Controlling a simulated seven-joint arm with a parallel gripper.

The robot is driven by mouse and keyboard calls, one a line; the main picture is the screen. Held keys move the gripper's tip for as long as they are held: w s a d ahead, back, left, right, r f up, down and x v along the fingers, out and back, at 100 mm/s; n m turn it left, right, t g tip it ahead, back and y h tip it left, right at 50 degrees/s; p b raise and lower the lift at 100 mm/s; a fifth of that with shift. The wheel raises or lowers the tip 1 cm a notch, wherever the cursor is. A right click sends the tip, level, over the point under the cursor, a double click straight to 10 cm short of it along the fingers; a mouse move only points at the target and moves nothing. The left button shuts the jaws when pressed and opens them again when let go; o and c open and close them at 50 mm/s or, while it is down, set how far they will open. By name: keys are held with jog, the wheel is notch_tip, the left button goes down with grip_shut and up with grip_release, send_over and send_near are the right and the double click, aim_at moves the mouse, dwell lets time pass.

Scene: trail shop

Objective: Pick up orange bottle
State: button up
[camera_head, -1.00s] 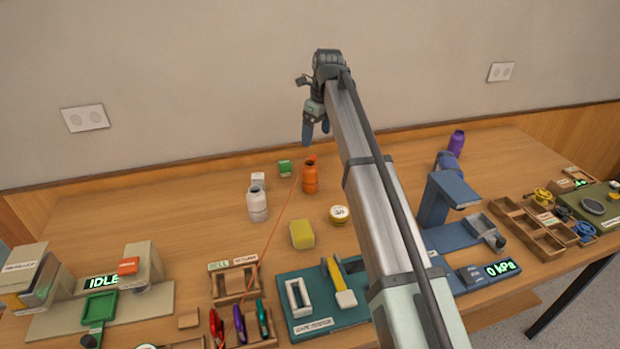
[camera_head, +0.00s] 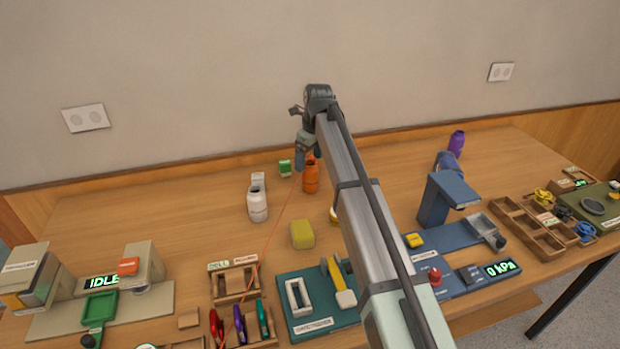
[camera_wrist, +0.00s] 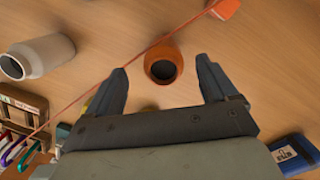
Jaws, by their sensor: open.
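The orange bottle (camera_head: 311,179) stands upright near the back middle of the table. In the wrist view the orange bottle (camera_wrist: 163,63) shows its dark open mouth, between and beyond my fingertips, with nothing touching it that I can see. My gripper (camera_head: 306,160) is above and just behind the bottle in the head view. In the wrist view my gripper (camera_wrist: 161,78) is open and empty, one finger on each side of the bottle.
A white bottle (camera_head: 257,203) stands to the left, with a small white box behind it. A thin orange line (camera_wrist: 130,70) crosses near the bottle, leading to an orange piece (camera_wrist: 225,9). A yellow block (camera_head: 302,235) sits in front. A purple bottle (camera_head: 457,143) stands far right.

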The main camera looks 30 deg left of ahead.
aim_at(310, 163)
jog(key=shift+w+a+f, duration=0.1)
jog(key=shift+f, duration=1.1)
jog(key=shift+w+f, duration=0.1)
jog(key=shift+f, duration=1.05)
jog(key=shift+c, duration=0.4)
jog(key=c, duration=1.1)
jog(key=shift+r, duration=0.1)
jog(key=shift+c, duration=0.2)
